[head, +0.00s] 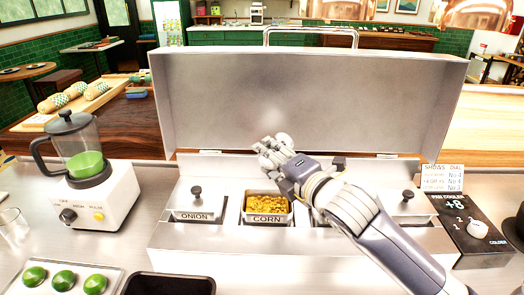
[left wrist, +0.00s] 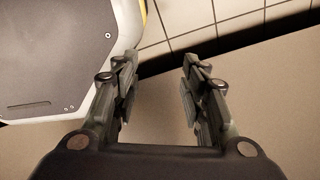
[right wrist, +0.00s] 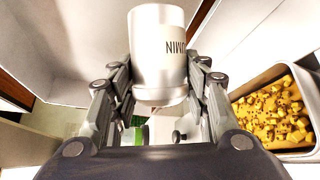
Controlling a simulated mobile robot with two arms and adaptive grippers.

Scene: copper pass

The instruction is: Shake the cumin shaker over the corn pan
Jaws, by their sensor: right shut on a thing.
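The corn pan (head: 268,219), labelled CORN, sits open in the steel counter unit and holds yellow corn. The pan also shows at the right of the right wrist view (right wrist: 305,155), with dark specks on the corn. My right gripper (head: 275,152) is above and just behind the pan in the head view. It is shut on the cumin shaker (right wrist: 160,55), a silver cylinder whose partly visible label reads upside down in the right wrist view. In the head view the shaker is hard to tell from the fingers. My left gripper (left wrist: 158,78) is open and empty, above the floor.
The raised steel lid (head: 310,100) stands behind the pans. A lidded onion pan (head: 196,208) is left of the corn. A blender (head: 90,180) and a tray of green items (head: 64,282) are at left. A black dial box (head: 475,240) is at right.

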